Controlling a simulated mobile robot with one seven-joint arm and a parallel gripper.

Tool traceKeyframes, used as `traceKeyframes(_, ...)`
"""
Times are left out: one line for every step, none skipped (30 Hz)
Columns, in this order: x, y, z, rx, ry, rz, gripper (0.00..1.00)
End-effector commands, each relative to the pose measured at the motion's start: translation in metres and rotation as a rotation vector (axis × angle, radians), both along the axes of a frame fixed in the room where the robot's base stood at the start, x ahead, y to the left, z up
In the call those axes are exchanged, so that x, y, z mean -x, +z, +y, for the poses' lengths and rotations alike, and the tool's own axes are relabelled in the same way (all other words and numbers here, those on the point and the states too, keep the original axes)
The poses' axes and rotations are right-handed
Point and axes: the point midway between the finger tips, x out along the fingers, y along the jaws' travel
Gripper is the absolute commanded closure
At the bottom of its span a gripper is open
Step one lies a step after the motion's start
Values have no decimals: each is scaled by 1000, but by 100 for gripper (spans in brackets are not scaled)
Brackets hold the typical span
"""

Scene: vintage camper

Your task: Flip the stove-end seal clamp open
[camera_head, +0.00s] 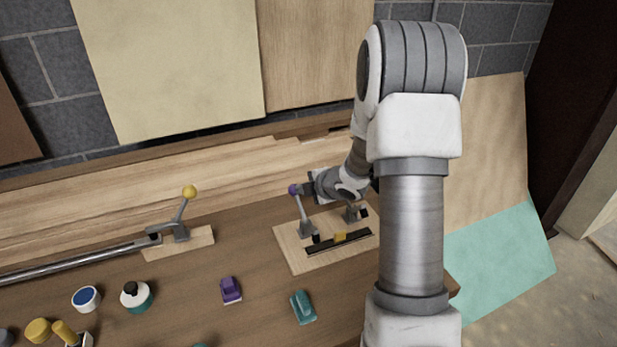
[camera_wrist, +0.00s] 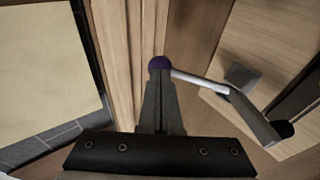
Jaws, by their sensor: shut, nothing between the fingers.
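A toggle clamp (camera_head: 307,229) with a grey lever and a purple ball knob (camera_head: 293,189) stands at the left of a light wooden board (camera_head: 289,255). Its lever stands nearly upright. A second clamp (camera_head: 351,213) is at the board's right, partly hidden by my arm. A black strip (camera_head: 325,246) with a yellow piece lies in front of them. My gripper (camera_head: 304,188) is shut and empty, just right of the purple knob. In the wrist view the knob (camera_wrist: 159,64) is at my fingertips (camera_wrist: 160,78); I cannot tell whether they touch. No visible marking shows which end is the stove end.
A yellow-knobbed clamp (camera_head: 181,233) holds a metal rod (camera_head: 80,262) to the left. A purple block (camera_head: 231,290), a teal block (camera_head: 303,307), a white-teal bottle (camera_head: 136,297) and a blue-topped pot (camera_head: 87,298) stand in front. Wood panels (camera_head: 170,70) lean behind.

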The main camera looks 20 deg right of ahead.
Motion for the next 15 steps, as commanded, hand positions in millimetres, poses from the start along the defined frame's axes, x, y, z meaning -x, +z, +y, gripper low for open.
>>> traceKeyframes(-3,8,1,-2,2,30,100)
traceKeyframes(-4,7,1,-1,3,48,100)
traceKeyframes(-6,5,1,-2,3,70,100)
traceKeyframes(-7,4,1,-1,2,88,100)
traceKeyframes(-8,2,1,-1,3,105,100)
traceKeyframes(-10,0,0,-1,2,128,100)
traceKeyframes(-11,-1,1,-1,2,145,100)
traceKeyframes(-12,-3,0,-1,2,160,100)
traceKeyframes(-13,-6,0,-1,1,182,100)
traceKeyframes(-13,-8,1,-2,0,186,100)
traceKeyframes(-14,-10,1,-3,-1,184,100)
traceKeyframes(-15,-12,1,-3,1,183,100)
traceKeyframes(-16,-13,1,-3,1,182,100)
traceKeyframes(-17,-15,1,-2,1,181,100)
traceKeyframes(-18,-17,1,-2,1,180,100)
